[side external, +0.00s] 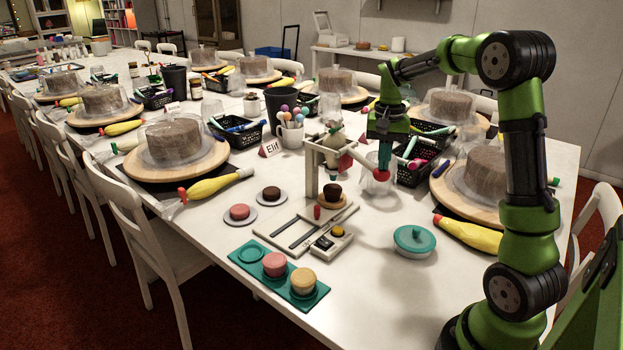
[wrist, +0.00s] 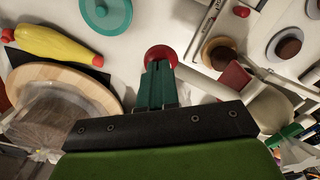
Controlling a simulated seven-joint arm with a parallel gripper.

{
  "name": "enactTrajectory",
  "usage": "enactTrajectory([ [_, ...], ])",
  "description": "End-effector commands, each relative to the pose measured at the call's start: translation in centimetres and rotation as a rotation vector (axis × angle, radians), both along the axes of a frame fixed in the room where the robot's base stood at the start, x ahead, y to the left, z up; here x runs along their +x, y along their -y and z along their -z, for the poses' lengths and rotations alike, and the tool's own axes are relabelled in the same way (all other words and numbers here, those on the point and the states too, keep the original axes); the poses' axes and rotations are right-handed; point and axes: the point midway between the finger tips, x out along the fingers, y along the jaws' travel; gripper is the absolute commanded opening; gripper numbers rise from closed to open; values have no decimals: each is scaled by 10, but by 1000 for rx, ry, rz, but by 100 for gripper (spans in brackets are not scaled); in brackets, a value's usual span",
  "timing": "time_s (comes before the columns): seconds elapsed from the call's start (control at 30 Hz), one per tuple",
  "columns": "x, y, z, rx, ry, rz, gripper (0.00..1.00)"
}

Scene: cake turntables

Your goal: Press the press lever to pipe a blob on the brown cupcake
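The press (side external: 312,160) is a cream frame with a piping bag in it, standing mid-table. Its lever ends in a red ball knob (side external: 381,176), also seen in the wrist view (wrist: 160,54). A brown cupcake (side external: 333,191) sits on a round wooden stand below the press; it shows in the wrist view (wrist: 222,56). My gripper (side external: 383,165) points down with its teal fingers together, tips at the top of the knob (wrist: 160,70). The knob is wider than the fingers and lies beyond their tips. Whether they touch is unclear. No blob is visible on the cupcake.
A second brown cupcake (side external: 271,193) and a pink one (side external: 239,212) sit on saucers. A teal tray (side external: 251,255) holds pink and yellow cupcakes. A switch box (side external: 332,243) and a teal-lidded pot (side external: 414,240) stand in front. Black baskets (side external: 418,168) stand close behind my gripper.

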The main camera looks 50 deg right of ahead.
Motion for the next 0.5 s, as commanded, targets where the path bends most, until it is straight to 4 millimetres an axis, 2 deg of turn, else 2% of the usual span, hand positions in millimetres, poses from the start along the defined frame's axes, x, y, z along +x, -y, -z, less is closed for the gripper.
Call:
enactTrajectory([
  [0.5, -1, 0, 13, 3, -5, 0, 0],
])
